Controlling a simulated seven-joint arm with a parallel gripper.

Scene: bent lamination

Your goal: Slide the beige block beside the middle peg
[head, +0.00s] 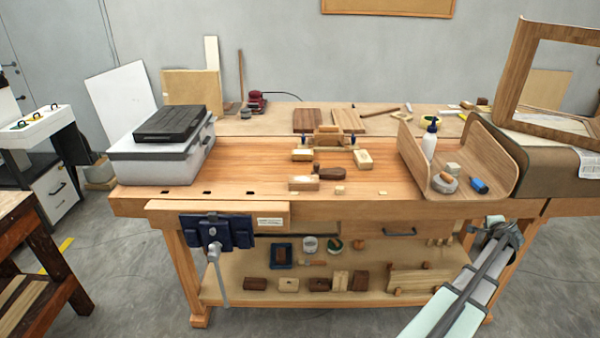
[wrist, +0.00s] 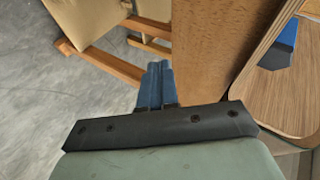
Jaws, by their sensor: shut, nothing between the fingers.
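Several pale wooden blocks lie on the workbench top in the head view. I cannot tell for sure which is the task's block. Small light pegs (head: 340,190) show along the front edge, so the middle peg is uncertain. My gripper (wrist: 155,70) is shut and empty in the wrist view. It is beyond the bench's front right, apart from the blocks.
A grey case (head: 160,155) is on the left. A blue vise (head: 215,231) hangs at the front. The bench top between case and blocks is mostly clear.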

